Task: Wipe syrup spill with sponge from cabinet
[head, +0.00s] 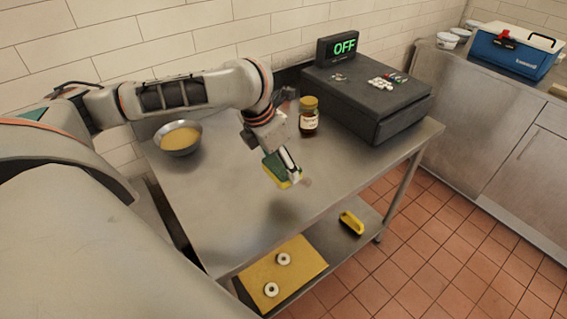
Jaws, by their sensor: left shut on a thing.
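My left gripper (290,168) reaches in from the left and is shut on a sponge (276,170), green with a yellow layer. The sponge is tilted over the middle of the steel table (225,215), with a soft shadow below it. I cannot tell whether it touches the tabletop. A dark syrup jar (309,122) with a yellow lid stands upright just behind the gripper. I cannot make out a syrup spill on the table; the gripper and sponge may hide it. A steel cabinet (470,135) with shut doors stands at the right. My right gripper is not in view.
A bowl (178,138) of yellow contents stands at the table's back left. A black machine with an OFF display (343,46) fills the back right. The lower shelf holds a yellow board (297,259) with two bagels and a yellow object (351,222). A blue cooler (514,50) sits on the cabinet.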

